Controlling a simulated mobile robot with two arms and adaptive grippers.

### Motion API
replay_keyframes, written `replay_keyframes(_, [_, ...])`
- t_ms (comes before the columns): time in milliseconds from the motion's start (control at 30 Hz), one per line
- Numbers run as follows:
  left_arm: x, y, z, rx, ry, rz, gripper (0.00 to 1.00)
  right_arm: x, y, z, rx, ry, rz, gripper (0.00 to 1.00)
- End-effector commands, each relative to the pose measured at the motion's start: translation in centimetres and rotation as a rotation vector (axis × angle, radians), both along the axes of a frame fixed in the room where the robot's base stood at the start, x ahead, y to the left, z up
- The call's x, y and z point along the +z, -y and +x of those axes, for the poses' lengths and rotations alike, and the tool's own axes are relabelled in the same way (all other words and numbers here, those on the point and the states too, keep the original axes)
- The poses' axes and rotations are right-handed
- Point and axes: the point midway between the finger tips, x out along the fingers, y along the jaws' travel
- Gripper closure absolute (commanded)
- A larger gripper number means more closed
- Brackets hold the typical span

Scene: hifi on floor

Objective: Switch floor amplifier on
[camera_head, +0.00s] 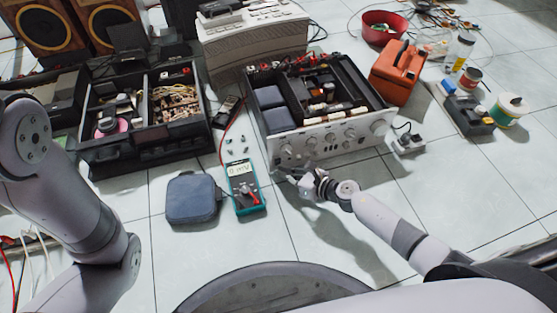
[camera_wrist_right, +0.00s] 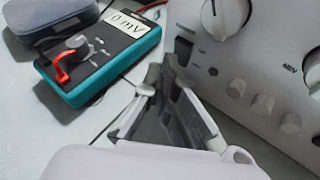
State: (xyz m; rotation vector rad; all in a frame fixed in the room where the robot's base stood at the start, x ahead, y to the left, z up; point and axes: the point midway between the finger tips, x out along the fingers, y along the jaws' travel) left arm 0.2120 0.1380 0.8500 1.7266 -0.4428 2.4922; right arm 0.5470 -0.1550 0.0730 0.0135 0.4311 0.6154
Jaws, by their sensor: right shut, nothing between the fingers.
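The amplifier (camera_head: 350,134) stands on the tiled floor with its top open and its silver front panel facing me. In the right wrist view its panel (camera_wrist_right: 268,62) shows large knobs, a row of small knobs and a dark rectangular switch (camera_wrist_right: 183,51) at the panel's left end. My right gripper (camera_head: 289,174) is shut and empty, just in front of the panel's lower left corner. In the wrist view its fingertips (camera_wrist_right: 165,76) are close below the switch; I cannot tell whether they touch the panel. My left arm shows at the left, but its gripper is out of view.
A teal multimeter (camera_head: 243,188) and a blue-grey pouch (camera_head: 191,199) lie left of my right gripper. An open black case (camera_head: 141,152) stands further left. An orange box (camera_head: 397,74) and a small socket block (camera_head: 408,144) are right of the amplifier.

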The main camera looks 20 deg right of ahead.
Motion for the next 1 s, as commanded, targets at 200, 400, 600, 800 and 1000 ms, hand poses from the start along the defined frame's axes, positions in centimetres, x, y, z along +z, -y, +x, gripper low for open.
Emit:
replay_keyframes(200, [0.00,-0.01,0.01,0.000,0.000,0.000,0.58,-0.02,0.02,-0.01,0.000,0.000,0.000,1.00])
replay_keyframes(400, [0.00,0.00,0.02,0.000,-0.001,0.000,0.58,-0.01,0.01,-0.01,0.000,0.000,0.000,1.00])
replay_keyframes(600, [-0.02,-0.01,0.03,0.000,-0.001,0.000,0.58,0.02,0.01,0.11,0.000,0.001,-0.001,1.00])
replay_keyframes(800, [-0.11,0.00,0.03,0.000,-0.001,0.000,0.58,0.13,-0.01,0.77,0.000,0.001,-0.001,1.00])
replay_keyframes(1000, [-0.11,0.00,0.03,0.000,-0.001,0.000,0.58,0.12,0.00,0.84,0.000,0.000,0.000,1.00])
